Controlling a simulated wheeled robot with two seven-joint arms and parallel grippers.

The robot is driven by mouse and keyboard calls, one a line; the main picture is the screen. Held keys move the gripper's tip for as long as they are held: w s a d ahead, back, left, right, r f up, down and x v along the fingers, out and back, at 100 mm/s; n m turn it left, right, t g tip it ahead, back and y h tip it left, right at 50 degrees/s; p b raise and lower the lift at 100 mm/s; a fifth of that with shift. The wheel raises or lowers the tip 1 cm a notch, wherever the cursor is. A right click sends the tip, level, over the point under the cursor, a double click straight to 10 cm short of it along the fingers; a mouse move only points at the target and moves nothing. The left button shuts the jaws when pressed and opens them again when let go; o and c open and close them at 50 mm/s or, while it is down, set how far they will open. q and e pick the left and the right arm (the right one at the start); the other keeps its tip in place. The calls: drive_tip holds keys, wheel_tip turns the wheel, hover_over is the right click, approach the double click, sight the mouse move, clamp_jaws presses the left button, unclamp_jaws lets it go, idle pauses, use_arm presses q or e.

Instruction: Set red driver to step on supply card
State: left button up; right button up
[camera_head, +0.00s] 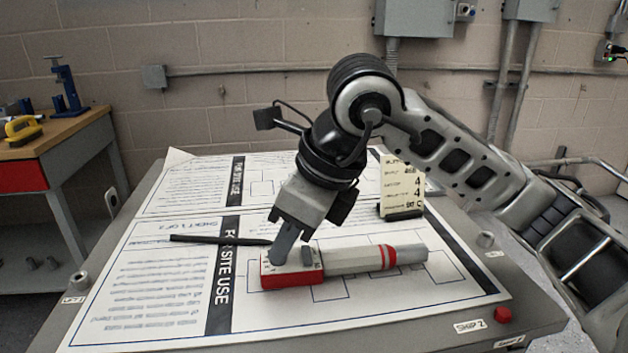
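The red driver (350,260) lies on the printed sheet, a pale grey barrel with red bands, a grey tip pointing right and a red-edged block at its left end. The block's top carries small markings and a dark raised piece (308,255). My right gripper (278,258) points down over the left part of that block, its fingers together with nothing seen between them. The fingertips look to touch the block's top; exact contact is hard to tell. The cream supply card (403,186) stands upright behind, showing 468, 4 and 4; smaller text is unreadable. My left gripper is out of view.
A thin dark rod (220,240) lies left of the block. Printed sheets (150,260) cover much of the grey table. A red button (502,315) sits near the front right corner. A wooden bench (60,135) stands at the left.

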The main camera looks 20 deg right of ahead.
drive_tip(key=p+v, duration=0.1)
drive_tip(key=v, duration=1.3)
drive_tip(key=shift+s+d+r+p, duration=0.15)
drive_tip(key=shift+r+p, duration=0.1)
drive_tip(key=shift+p, duration=0.1)
